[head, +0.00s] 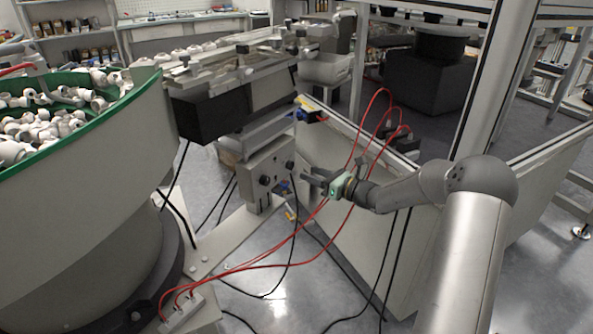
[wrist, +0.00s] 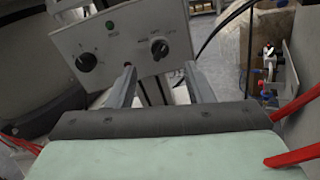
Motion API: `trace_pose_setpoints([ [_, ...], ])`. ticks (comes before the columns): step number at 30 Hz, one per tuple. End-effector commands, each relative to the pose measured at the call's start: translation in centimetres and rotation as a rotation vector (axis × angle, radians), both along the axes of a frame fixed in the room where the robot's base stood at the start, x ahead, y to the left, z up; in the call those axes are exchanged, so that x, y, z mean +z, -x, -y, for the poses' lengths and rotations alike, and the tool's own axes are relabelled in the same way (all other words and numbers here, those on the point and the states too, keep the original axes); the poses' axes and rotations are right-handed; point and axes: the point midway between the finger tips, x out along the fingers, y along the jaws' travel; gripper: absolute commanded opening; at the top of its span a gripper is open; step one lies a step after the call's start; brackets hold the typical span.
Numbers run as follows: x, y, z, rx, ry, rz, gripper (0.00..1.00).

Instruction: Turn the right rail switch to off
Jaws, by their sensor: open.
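The switch box (head: 258,184) is a light grey panel below the rail, and it also fills the upper part of the wrist view (wrist: 122,42). The right switch (wrist: 159,48) is a dark round knob with a pale mark; in the head view it is the small dark knob (head: 290,165). A larger left knob (wrist: 86,62) sits on the same panel. My gripper (head: 306,182) is open and empty, in front of the panel's right side. In the wrist view its two fingers (wrist: 158,72) point at the panel, with the right knob above the gap between them. Contact cannot be told.
A green-rimmed bowl (head: 100,190) full of white parts stands at the left. Red hoses (head: 290,238) loop beside my arm, and black cables hang below the box. A grey frame wall (head: 355,225) stands close on the right.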

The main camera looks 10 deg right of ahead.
Motion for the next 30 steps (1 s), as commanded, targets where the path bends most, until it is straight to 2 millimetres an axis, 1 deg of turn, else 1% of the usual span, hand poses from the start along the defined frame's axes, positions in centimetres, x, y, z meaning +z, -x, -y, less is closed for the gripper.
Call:
trace_pose_setpoints([
  [1,-0.2,-0.7,-0.9,0.003,0.000,0.000,0.47],
  [3,-0.2,-1.7,-1.9,0.002,0.000,0.001,0.47],
  [9,-0.1,-3.7,-3.8,0.000,0.001,0.000,0.47],
  [13,-0.1,-4.3,-4.4,0.000,0.000,-0.001,0.47],
  [22,0.0,-4.4,-4.5,-0.001,0.001,-0.001,0.47],
  [23,0.0,-4.4,-4.5,-0.001,0.001,-0.001,0.41],
  [24,0.0,-4.4,-4.5,0.000,0.001,-0.001,0.30],
  [26,0.0,-4.4,-4.5,0.000,0.001,-0.001,0.13],
  [27,0.0,-4.4,-4.5,0.000,0.001,-0.001,0.02],
  [30,0.0,-4.4,-4.5,0.000,0.001,0.000,0.02],
])
